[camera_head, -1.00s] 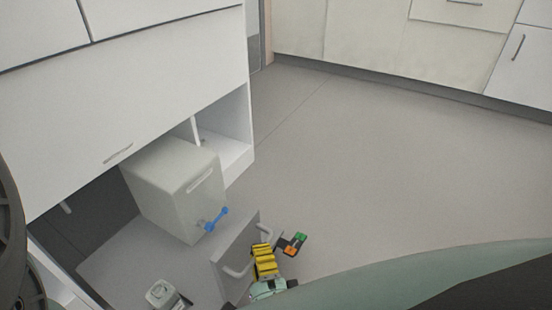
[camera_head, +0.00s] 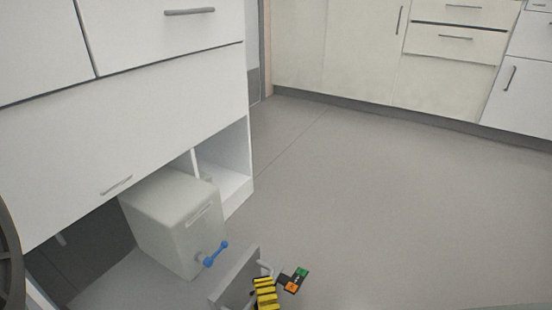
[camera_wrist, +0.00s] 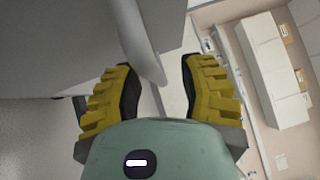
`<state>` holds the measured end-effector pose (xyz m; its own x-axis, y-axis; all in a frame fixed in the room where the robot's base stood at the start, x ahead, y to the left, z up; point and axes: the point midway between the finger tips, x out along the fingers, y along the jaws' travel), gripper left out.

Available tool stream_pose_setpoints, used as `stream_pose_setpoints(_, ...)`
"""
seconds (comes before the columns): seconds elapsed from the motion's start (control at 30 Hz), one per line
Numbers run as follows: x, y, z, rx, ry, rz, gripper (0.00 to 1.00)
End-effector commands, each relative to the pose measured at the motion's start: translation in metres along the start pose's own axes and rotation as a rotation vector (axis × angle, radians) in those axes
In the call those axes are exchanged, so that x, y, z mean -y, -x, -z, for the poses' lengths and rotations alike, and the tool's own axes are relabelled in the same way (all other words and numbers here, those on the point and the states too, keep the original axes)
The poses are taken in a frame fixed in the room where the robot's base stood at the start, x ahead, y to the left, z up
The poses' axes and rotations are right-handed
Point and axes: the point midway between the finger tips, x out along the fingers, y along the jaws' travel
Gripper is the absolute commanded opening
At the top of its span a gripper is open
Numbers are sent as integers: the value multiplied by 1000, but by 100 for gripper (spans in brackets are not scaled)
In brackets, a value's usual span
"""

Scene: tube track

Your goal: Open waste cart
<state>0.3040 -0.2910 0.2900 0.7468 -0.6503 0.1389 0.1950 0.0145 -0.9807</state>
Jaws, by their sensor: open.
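What looks like the waste cart shows as a grey upright front panel (camera_head: 236,277) with a curved handle (camera_head: 266,269), standing out from under the white cabinet. My gripper (camera_head: 266,292), with yellow ribbed fingers, is at the handle near the bottom edge of the head view. In the wrist view my gripper (camera_wrist: 165,90) is open, with its fingers apart. A smooth grey bar (camera_wrist: 146,45), likely the handle, reaches between them, closer to the left finger. Whether a finger touches it I cannot tell.
A white box (camera_head: 170,215) with a blue bar-shaped part (camera_head: 216,253) stands behind the panel, partly under the cabinet (camera_head: 140,130). A small dark piece with green and orange patches (camera_head: 292,280) is right of my gripper. The grey floor (camera_head: 400,200) to the right is clear.

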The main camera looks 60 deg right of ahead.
Motion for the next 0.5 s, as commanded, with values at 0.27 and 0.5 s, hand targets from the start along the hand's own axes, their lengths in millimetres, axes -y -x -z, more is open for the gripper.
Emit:
stream_pose_setpoints(0.27, -2, 33, 1, -3, 0, -7, 41)
stream_pose_setpoints(0.5, -1, 84, 1, -2, 1, -4, 41)
